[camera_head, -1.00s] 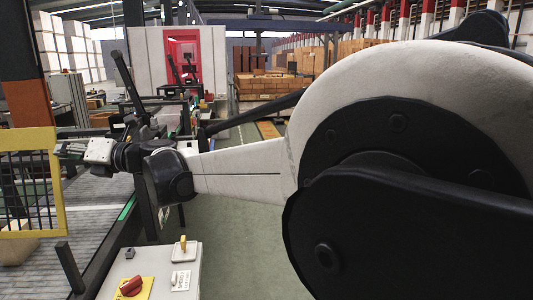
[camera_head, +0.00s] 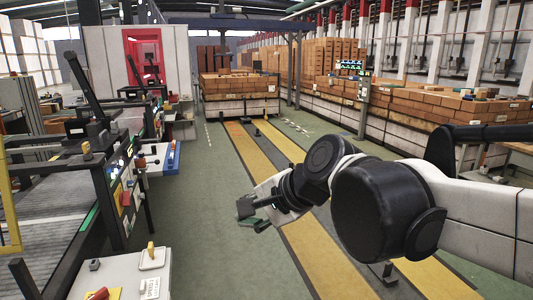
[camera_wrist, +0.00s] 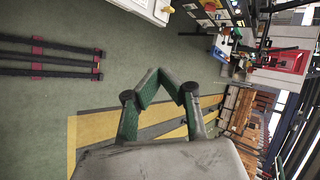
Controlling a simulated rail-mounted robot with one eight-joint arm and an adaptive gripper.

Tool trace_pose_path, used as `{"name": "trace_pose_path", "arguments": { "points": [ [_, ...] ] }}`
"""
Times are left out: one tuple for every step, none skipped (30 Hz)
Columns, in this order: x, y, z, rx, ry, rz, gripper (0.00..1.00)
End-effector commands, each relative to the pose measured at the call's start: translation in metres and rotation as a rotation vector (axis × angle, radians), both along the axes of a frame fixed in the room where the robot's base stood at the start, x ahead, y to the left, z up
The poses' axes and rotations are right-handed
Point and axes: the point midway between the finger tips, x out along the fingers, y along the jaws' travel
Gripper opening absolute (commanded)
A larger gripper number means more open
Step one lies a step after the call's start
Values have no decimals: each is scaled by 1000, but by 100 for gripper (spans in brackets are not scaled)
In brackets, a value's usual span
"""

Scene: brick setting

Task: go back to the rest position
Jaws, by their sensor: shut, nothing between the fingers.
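My gripper (camera_head: 254,213) is at the end of my folded arm, in the middle of the head view, above the green floor and the yellow floor stripes. In the wrist view my gripper (camera_wrist: 168,84) shows its two dark green fingers with the tips close together and nothing between them. The white arm comes in from the right edge of the head view.
A conveyor (camera_head: 55,185) and a control box (camera_head: 130,275) with knobs stand at the left. Stacked bricks (camera_head: 238,85) are at the back, and a long brick row (camera_head: 430,108) runs along the right.

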Motion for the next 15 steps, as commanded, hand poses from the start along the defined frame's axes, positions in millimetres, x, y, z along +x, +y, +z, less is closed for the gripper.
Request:
{"name": "trace_pose_path", "arguments": {
  "points": [
    [-10, -25, -10, -77, -44, 15, 0],
    [-15, -39, -16, -129, -73, 30, 0],
    [-23, -58, -24, -199, -107, 52, 0],
    [-29, -71, -31, -253, -132, 69, 0],
    [-35, -85, -37, -306, -154, 87, 0],
    [-44, -103, -45, -379, -181, 112, 0],
    [-50, -116, -52, -433, -200, 131, 0],
    [-57, -129, -58, -487, -216, 152, 0],
    [-66, -145, -67, -557, -235, 179, 0],
    [-73, -157, -73, -610, -247, 200, 0],
    [-79, -169, -79, -660, -257, 221, 0],
    [-88, -183, -86, -723, -268, 249, 0],
    [-94, -192, -91, -767, -274, 269, 0],
    [-99, -201, -96, -807, -278, 289, 0],
    [-106, -211, -102, -854, -281, 312, 0]
  ]
}}
